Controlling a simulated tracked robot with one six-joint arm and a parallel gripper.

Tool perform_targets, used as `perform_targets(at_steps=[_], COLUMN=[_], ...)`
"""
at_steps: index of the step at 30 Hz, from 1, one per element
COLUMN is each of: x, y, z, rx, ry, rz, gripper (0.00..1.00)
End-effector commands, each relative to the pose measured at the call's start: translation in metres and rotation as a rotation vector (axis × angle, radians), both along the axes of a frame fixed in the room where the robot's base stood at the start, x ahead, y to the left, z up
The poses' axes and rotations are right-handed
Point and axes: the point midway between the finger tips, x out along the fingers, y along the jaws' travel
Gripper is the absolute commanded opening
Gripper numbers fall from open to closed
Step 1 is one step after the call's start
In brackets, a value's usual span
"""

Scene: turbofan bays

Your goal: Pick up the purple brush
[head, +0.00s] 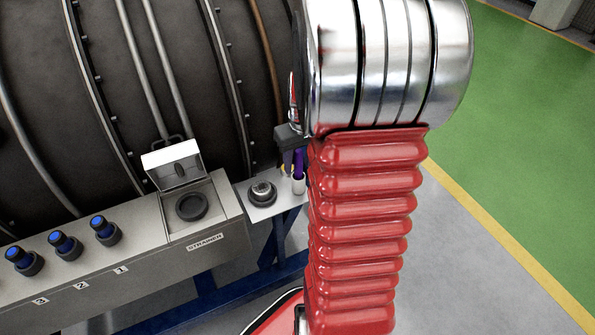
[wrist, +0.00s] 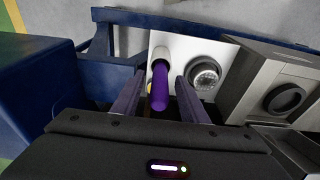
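My gripper (wrist: 160,77) is open, one finger on each side of the handle. A gap shows between the handle and each finger in the wrist view. In the head view my gripper (head: 287,160) is small, beside the brush and mostly hidden behind my arm.
A round dark-and-metal part (head: 262,193) sits on the same light shelf (head: 248,207), close to the cup. The grey strainer box (head: 206,231) with its raised lid (head: 174,164) stands beside the shelf. Blue framework (wrist: 45,85) lies left in the wrist view.

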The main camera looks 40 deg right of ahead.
Motion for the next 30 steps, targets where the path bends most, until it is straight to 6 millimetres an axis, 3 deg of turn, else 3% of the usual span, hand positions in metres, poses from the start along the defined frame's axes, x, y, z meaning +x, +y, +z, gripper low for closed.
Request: perform_targets(at_steps=[5, 21, 30], x=[-0.0001, -0.0002, -0.0001], y=[-0.0002, -0.0003, -0.0005], z=[0.0002, 0.0002, 0.0006], rx=[0.000, 0.000, 0.000], ry=[0.000, 0.000, 0.000], rz=[0.000, -0.001, -0.001], gripper=[0.38, 0.00, 0.00])
